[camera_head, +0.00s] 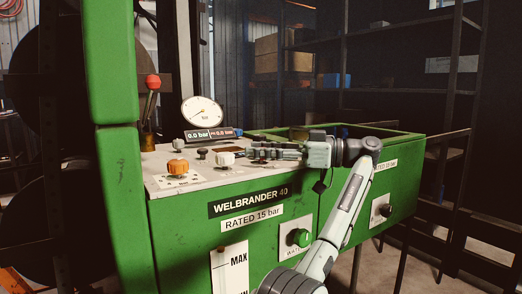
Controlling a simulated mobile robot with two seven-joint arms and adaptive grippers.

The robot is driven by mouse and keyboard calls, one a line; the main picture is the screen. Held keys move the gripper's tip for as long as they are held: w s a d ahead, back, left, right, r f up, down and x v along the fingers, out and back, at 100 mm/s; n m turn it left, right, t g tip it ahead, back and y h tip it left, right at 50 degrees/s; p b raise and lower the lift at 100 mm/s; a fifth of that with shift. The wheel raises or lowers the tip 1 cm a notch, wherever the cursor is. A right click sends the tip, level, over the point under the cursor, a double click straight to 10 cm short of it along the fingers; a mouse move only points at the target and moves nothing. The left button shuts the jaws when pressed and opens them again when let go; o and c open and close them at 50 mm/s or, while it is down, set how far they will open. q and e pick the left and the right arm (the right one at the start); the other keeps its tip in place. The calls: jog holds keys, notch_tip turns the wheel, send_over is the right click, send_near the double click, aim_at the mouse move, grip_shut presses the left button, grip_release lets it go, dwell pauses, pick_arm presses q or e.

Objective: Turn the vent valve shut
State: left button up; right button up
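An orange knob (177,167) stands on the pale top panel of the green machine, on a small label plate too small to read. A white knob (225,158) stands to its right. I cannot tell by label which of them is the vent valve.
A pressure gauge (201,112) and a digital display (211,134) stand behind the knobs. A red-tipped lever (152,82) rises at the panel's left. A green knob (300,237) is on the front face. A green post (120,190) bounds the left side; shelves stand behind.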

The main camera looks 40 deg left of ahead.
aim_at(294, 165)
pick_arm(q)
jog(key=shift+v, duration=3.8)
